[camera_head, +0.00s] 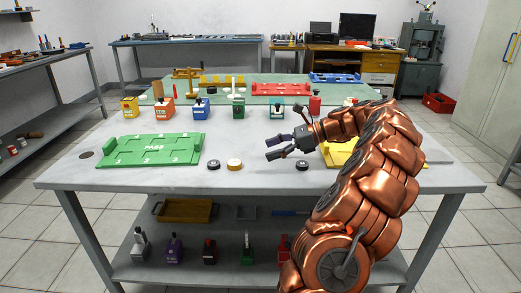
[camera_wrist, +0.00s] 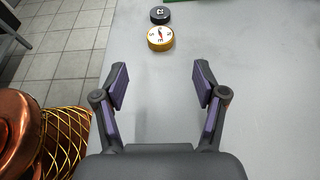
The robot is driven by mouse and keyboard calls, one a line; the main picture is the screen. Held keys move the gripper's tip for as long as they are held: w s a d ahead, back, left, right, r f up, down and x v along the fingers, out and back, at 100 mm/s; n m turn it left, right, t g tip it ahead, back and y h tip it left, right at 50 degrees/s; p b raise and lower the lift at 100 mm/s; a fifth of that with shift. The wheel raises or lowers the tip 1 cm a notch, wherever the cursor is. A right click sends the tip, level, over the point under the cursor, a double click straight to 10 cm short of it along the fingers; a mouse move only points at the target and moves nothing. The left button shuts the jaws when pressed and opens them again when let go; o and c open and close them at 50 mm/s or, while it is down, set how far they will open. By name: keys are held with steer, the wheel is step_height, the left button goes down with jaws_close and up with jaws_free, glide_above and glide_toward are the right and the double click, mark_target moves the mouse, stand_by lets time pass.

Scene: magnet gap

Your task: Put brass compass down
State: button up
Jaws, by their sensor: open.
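The brass compass (camera_head: 235,164) lies flat on the light grey tabletop (camera_head: 110,176), left of my gripper (camera_head: 275,148). In the wrist view the compass (camera_wrist: 160,39) has a brass rim and a pale face with dark marks, face up. It lies beyond the fingertips, roughly in line with the gap between them. My gripper (camera_wrist: 161,80) is open, and nothing shows between its fingers. The compass stands clear of both fingers.
A black round piece (camera_head: 213,165) lies just beside the compass, and another dark round piece (camera_head: 302,164) lies below my gripper. A green PASS tray (camera_head: 125,161) is at left. A yellow tray (camera_head: 335,158) is partly behind my arm. Several coloured blocks stand farther back.

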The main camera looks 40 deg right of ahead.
steer(key=shift+s+d+r, duration=0.15)
steer(key=shift+s+d, duration=0.1)
steer(key=shift+d, duration=0.05)
steer(key=shift+a, duration=0.1)
steer(key=a+n+g, duration=0.1)
steer(key=a, duration=0.2)
steer(key=w+a+n, duration=0.1)
steer(key=a, duration=0.2)
steer(key=a+n+g, duration=0.1)
steer(key=a, duration=0.1)
steer(key=shift+w+a+r+g+y, duration=0.15)
steer(key=shift+a+r+g+y, duration=0.15)
steer(key=shift+a+r, duration=0.1)
steer(key=s+a+f+n+g+h, duration=0.2)
steer(key=s+a+n+g, duration=0.3)
steer(key=a, duration=0.8)
steer(key=s+a+f+n+g+h, duration=0.1)
steer(key=s+a+f+n+g, duration=0.2)
steer(key=s+a+n, duration=0.75)
steer(key=s+f+n+g+h, duration=0.1)
steer(key=s+f+n+h, duration=0.3)
steer(key=s, duration=0.4)
steer(key=s+a+f+n+g+h, duration=0.1)
steer(key=s+f+n+h, duration=0.2)
steer(key=s, duration=0.6)
steer(key=shift+f+n+h, duration=0.4)
steer(key=shift+f+n, duration=0.05)
steer(key=shift+f, duration=0.25)
